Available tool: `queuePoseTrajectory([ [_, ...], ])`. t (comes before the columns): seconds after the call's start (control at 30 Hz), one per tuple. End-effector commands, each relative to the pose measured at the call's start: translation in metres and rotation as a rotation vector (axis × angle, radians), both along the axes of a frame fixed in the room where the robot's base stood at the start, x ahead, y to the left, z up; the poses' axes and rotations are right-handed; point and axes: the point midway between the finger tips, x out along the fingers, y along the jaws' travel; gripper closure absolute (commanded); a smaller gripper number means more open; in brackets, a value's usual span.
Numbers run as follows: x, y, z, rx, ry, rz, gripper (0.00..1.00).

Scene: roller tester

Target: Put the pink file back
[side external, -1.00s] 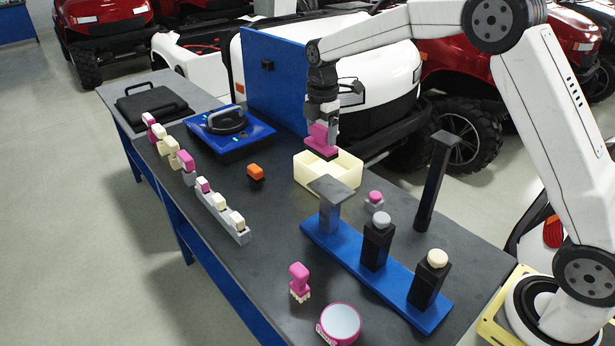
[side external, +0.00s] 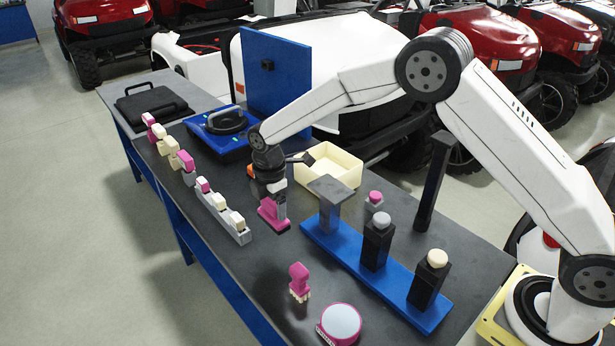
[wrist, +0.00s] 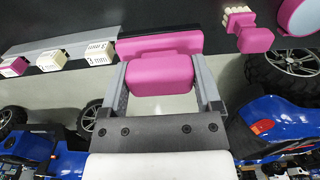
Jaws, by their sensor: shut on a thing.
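My gripper (side external: 272,195) is shut on the pink file (side external: 274,215), a pink block with a wider flat base. The wrist view shows the file's pink handle (wrist: 160,75) between both fingers. In the side view the file is low over the dark bench, right of the near end of the grey rack (side external: 222,215); I cannot tell whether it touches the bench. The rack holds small pink and cream blocks, and part of it shows left of the file in the wrist view (wrist: 45,52). The cream tray (side external: 340,178) is behind and right of my gripper.
A blue base with posts (side external: 370,270) stands to the right. A pink stamp-like piece (side external: 299,280) and a round pink-rimmed disc (side external: 341,322) are in front. A blue device (side external: 215,140) and black case (side external: 150,103) lie farther back. Bare bench surrounds the file's front.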

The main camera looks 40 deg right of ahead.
Motion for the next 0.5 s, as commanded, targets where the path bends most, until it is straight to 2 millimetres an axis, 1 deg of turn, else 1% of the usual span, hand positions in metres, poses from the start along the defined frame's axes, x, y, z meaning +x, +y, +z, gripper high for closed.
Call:
queuePoseTrajectory([
  [0.03,-0.003,0.01,-0.009,0.0,0.001,0.004,0.73],
  [0.1,-0.006,0.019,-0.017,0.0,0.001,0.003,0.73],
  [0.2,-0.009,0.028,-0.025,0.0,-0.001,0.001,0.73],
  [0.3,-0.01,0.032,-0.028,0.0,-0.002,0.0,0.73],
  [0.5,-0.011,0.032,-0.032,0.0,-0.001,0.0,0.73],
])
